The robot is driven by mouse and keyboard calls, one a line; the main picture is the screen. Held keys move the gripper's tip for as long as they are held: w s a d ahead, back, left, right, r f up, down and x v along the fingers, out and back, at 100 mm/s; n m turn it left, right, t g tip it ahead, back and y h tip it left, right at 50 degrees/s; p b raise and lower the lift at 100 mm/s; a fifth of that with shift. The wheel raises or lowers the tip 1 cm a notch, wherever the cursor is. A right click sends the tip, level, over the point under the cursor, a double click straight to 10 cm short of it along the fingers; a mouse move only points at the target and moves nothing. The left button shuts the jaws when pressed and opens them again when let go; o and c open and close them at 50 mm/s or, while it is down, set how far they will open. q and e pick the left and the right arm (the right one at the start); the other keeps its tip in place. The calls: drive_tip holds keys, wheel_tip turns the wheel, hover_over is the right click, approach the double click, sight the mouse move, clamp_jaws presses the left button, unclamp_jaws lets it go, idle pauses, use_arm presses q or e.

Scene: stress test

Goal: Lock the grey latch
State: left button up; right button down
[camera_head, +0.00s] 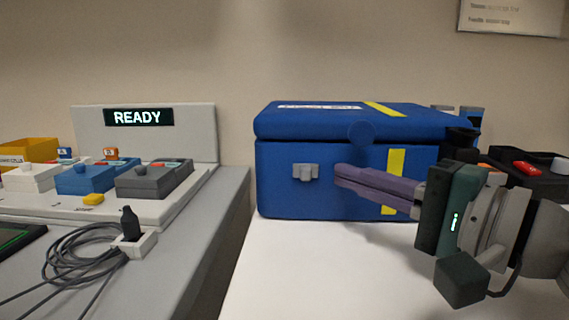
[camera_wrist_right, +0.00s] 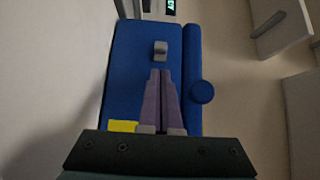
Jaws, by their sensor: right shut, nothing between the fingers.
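The grey latch (camera_head: 306,172) is on the front face of a blue case (camera_head: 285,205), left of its middle and below the lid seam. My right gripper (camera_head: 338,175) comes in from the right with its purple fingers shut and empty, its tips a little to the right of the latch. In the right wrist view the latch (camera_wrist_right: 160,48) lies just beyond the shut fingertips (camera_wrist_right: 160,72), with a small gap of blue showing between them. The lid (camera_head: 300,125) is down on the case. A round blue knob (camera_head: 361,134) shows at the lid's front. My left gripper is not in view.
The case stands on a white table (camera_head: 270,270). At left, a grey bench holds a panel with a READY display (camera_head: 137,117), several coloured blocks and a coiled cable (camera_head: 85,255). A black tray (camera_head: 530,170) stands at the right. The white table before the case is clear.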

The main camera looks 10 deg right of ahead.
sight(307, 174)
drive_tip(key=shift+w+a, duration=0.25)
drive_tip(key=shift+a, duration=0.8)
drive_tip(key=shift+w+a+r+p, duration=0.15)
drive_tip(key=shift+a+p, duration=0.15)
drive_tip(key=shift+a, duration=0.3)
drive_tip(key=shift+w+a+f+p, duration=0.15)
drive_tip(key=shift+a+p, duration=0.1)
drive_tip(key=shift+a, duration=0.3)
drive_tip(key=shift+d, duration=0.1)
